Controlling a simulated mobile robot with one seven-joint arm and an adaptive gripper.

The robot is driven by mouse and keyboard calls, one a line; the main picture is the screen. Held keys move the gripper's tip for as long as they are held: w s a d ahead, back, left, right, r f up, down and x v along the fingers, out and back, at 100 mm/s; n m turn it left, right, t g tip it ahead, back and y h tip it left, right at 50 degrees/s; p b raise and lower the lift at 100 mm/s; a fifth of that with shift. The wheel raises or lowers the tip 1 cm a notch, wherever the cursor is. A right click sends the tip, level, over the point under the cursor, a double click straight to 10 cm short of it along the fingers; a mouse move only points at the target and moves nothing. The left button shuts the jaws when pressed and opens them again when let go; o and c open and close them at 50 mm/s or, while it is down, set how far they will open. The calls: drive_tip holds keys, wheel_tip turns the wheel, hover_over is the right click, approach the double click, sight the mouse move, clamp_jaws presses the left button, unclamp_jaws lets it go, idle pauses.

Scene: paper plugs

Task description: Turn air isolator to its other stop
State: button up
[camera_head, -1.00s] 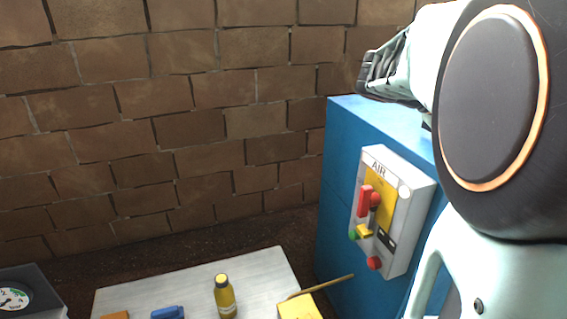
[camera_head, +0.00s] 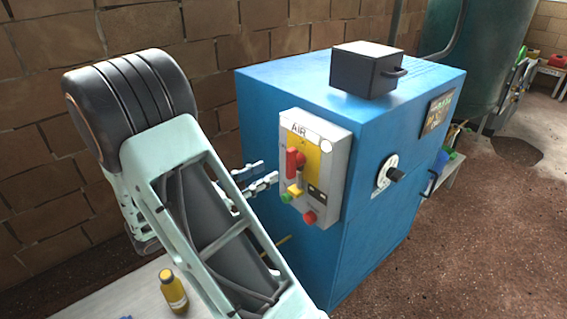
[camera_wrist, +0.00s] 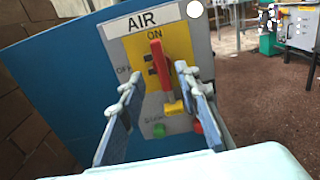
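The air isolator is a grey panel (camera_head: 337,160) marked AIR on the blue cabinet's left face. Its red handle (camera_head: 293,162) stands roughly upright. In the wrist view the red handle (camera_wrist: 161,68) points up at the ON mark, with OFF to its left and a yellow block (camera_wrist: 174,108) at its lower end. My gripper (camera_head: 267,174) is just left of the panel in the head view. In the wrist view my gripper (camera_wrist: 158,80) is open, with one finger either side of the handle and gaps showing. I cannot tell how far the fingertips are from the panel face.
A green button (camera_wrist: 159,130) and a red button (camera_head: 309,217) sit low on the panel. The blue cabinet (camera_head: 350,250) carries a dark box (camera_head: 365,70) on top and a black rotary knob (camera_head: 396,175) on its right face. A yellow bottle (camera_head: 174,291) stands on the table.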

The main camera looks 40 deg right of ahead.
sight(288, 161)
drive_tip(key=d, duration=0.5)
drive_tip(key=d+b, duration=0.1)
drive_tip(key=d, duration=0.2)
drive_tip(key=shift+w+d, duration=0.15)
drive_tip(key=shift+w, duration=0.15)
clamp_jaws()
